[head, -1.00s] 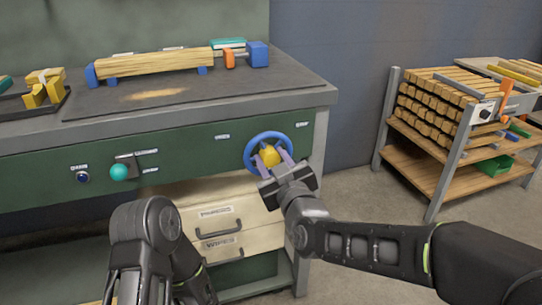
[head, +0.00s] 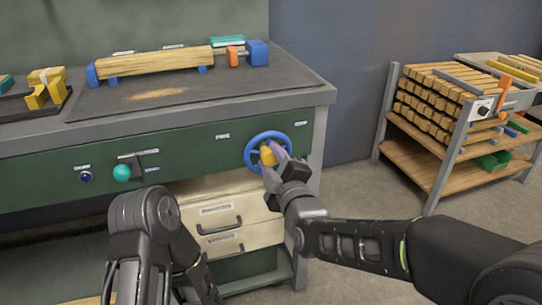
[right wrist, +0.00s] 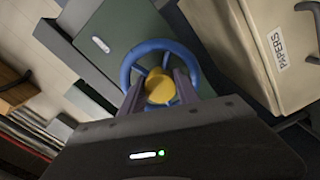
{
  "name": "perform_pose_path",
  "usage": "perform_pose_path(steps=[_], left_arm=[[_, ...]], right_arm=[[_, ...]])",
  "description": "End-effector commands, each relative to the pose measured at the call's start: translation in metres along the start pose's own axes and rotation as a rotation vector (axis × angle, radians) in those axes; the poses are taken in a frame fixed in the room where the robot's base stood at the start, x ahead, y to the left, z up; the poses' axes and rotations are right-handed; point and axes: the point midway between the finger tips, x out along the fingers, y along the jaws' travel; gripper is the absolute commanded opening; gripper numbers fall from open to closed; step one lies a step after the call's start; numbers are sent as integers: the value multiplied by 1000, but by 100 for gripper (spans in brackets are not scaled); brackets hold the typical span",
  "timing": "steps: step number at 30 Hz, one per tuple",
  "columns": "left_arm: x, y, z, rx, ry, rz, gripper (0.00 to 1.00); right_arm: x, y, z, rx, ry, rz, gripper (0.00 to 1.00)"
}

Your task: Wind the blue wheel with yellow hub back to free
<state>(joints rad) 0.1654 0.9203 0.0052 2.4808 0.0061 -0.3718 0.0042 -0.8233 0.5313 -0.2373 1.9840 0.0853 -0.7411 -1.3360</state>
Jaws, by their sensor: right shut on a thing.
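The blue wheel (head: 250,143) with its yellow hub (head: 268,156) is on the green front of the bench, near its right end. My right gripper (head: 273,157) is shut on the yellow hub, its fingers on either side. In the right wrist view the fingers flank the hub (right wrist: 160,88) inside the blue rim (right wrist: 126,72). On the bench top, an orange block (head: 232,58) stands between a wooden bar (head: 160,62) and a blue end block (head: 257,53). A gap shows between the orange block and the bar. My left arm shows at lower left; its gripper is not visible.
A teal knob (head: 122,172) and a dark blue button (head: 86,176) are on the panel to the left. Labelled drawers (head: 220,222) are below the wheel. A rack of wooden bars (head: 440,100) stands at right, with open floor before it.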

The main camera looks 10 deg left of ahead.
Motion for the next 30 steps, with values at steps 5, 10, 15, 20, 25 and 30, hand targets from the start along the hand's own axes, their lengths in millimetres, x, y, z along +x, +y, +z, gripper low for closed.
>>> perform_pose_path(steps=[5,10,15,20,25,30], left_arm=[[-1,0,0,0,-1,0,100],[-1,0,0,0,-1,0,100],[-1,0,0,0,0,0,100],[-1,0,0,0,0,0,100],[-1,0,0,0,0,0,100],[-2,1,0,0,-1,0,100]], right_arm=[[0,-1,0,-30,-1,-3,0],[0,-1,0,-35,-1,-3,0],[0,-1,0,-35,0,-3,0],[0,-1,0,-33,0,-2,46],[0,-1,0,-32,0,-1,46],[-5,0,0,-32,0,-1,46]])
